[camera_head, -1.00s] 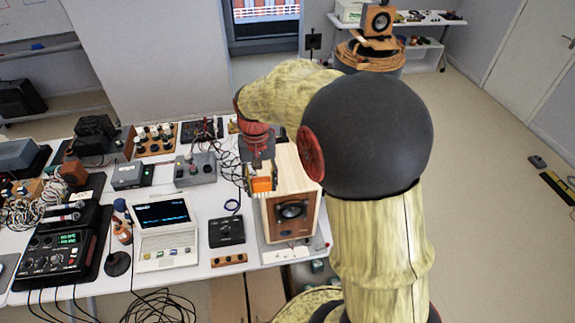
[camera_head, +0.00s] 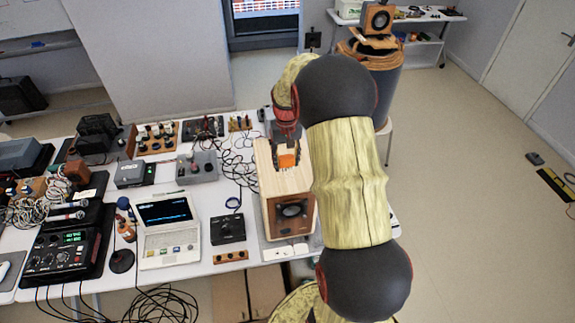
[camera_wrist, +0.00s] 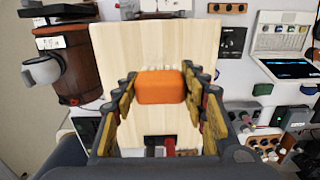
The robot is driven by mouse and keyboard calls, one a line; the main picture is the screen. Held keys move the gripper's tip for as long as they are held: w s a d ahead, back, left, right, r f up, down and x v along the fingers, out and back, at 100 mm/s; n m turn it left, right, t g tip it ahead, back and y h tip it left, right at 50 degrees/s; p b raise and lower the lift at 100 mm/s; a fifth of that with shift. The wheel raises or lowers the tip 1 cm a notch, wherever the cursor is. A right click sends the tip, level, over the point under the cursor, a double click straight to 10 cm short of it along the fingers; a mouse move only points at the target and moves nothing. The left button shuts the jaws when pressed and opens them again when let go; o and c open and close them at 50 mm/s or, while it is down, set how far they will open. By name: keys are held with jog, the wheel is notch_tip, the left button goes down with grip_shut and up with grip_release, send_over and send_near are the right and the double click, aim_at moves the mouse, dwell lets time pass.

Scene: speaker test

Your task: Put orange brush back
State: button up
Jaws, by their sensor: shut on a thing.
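My gripper (camera_head: 287,160) is shut on the orange brush (camera_head: 289,156) above the wooden speaker (camera_head: 268,205) on the table. In the wrist view the orange brush (camera_wrist: 160,87) lies between the two finger pads of my gripper (camera_wrist: 160,90), with pale bristles showing along its far edge. The pale top of the speaker (camera_wrist: 115,45) is behind and below it in that view. I cannot tell how high the brush hangs above the speaker top.
A white laptop (camera_head: 167,235), a black box (camera_head: 228,229) and a grey box (camera_head: 198,167) stand left of the speaker. Cables (camera_head: 240,165) lie just left of it. In the wrist view a brown cylinder (camera_wrist: 82,65) and a grey mug (camera_wrist: 45,72) stand beside the speaker.

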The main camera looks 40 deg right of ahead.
aim_at(287, 166)
jog(key=shift+w+d+f, duration=0.2)
jog(key=shift+d+f, duration=0.3)
jog(key=shift+f, duration=0.15)
jog(key=shift+f+p, duration=0.55)
jog(key=shift+f, duration=0.95)
jog(key=o, duration=1.1)
jog(key=shift+r, duration=0.1)
